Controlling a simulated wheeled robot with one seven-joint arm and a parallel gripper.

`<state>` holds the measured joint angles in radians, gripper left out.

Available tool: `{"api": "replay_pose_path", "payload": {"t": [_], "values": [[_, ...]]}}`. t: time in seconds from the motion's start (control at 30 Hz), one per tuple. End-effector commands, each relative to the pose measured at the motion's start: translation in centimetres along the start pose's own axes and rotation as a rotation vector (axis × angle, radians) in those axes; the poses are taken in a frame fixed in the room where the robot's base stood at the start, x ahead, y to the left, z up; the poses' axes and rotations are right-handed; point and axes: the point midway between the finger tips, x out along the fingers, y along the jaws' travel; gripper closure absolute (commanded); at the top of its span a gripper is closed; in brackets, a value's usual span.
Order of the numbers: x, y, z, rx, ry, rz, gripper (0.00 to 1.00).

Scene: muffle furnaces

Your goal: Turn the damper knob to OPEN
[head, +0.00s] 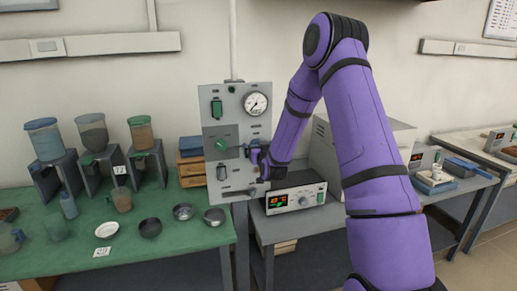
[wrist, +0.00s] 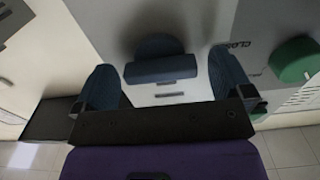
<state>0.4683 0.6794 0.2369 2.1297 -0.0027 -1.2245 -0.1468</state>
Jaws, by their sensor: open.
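A grey panel (head: 262,127) stands upright in the middle of the head view. A dark blue knob (wrist: 160,60) with a raised grip bar is on it, seen in the wrist view; in the head view my gripper largely hides it. Partly hidden lettering reading "CLOS" (wrist: 241,52) is beside it. No damper name or OPEN mark is readable. My gripper (head: 258,160) is at the panel's right side. In the wrist view, my gripper's (wrist: 165,76) blue fingers are open on either side of the blue knob, with gaps visible.
A green knob (head: 221,145) is left of my gripper, also at the right of the wrist view (wrist: 293,60). A gauge (head: 256,104) and green switch (head: 216,109) are above. A furnace controller (head: 296,199) stands close below right. A green table (head: 180,235) with bowls is left.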

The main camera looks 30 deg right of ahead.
Motion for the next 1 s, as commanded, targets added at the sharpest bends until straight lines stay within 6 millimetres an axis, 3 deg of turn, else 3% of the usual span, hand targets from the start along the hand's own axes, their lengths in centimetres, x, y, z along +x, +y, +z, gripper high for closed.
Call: {"api": "replay_pose_path", "payload": {"t": [0.27, 0.5, 1.0], "values": [[0.14, -0.01, 0.02, 0.0, -0.001, 0.0, 0.02], [0.12, -0.01, 0.01, 0.0, 0.0, 0.0, 0.52], [0.12, 0.03, 0.0, 0.125, 0.0, 0.0, 0.51]]}}
